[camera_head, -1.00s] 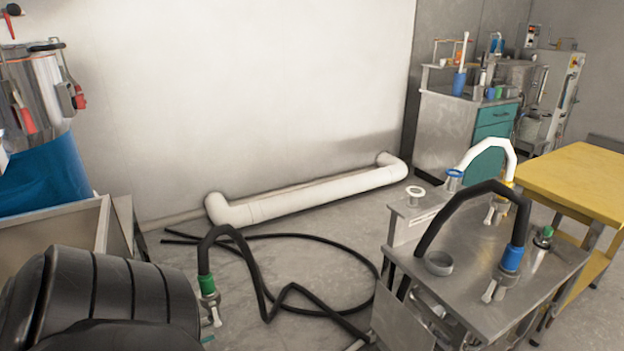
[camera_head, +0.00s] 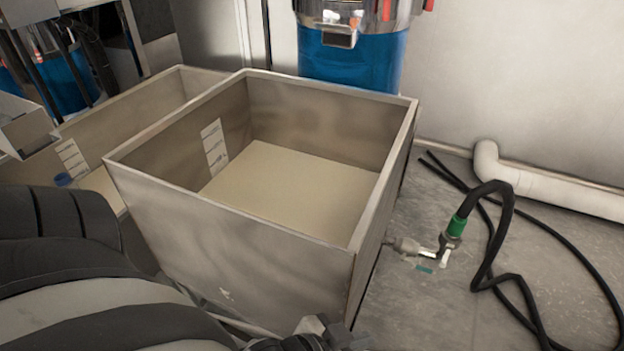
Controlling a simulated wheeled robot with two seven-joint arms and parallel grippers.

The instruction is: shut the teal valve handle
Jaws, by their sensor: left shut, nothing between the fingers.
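The small teal valve handle (camera_head: 424,268) sticks out at the valve on the right side of the metal bin (camera_head: 235,245), low above the floor. A grey metal fitting (camera_head: 407,246) joins the bin to a coupling with a green collar (camera_head: 456,226) and a black hose (camera_head: 497,215). White levers show beside the coupling. My left gripper (camera_head: 318,335) shows only in part at the bottom edge, in front of the bin and apart from the handle. It is shut and empty. My right gripper is out of view.
The open bin holds a flat beige layer. A second bin (camera_head: 150,100) stands at its left, and a blue vessel (camera_head: 350,62) behind. The hose loops over the floor at the right, near a white wall pipe (camera_head: 550,188). Grey floor there is otherwise clear.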

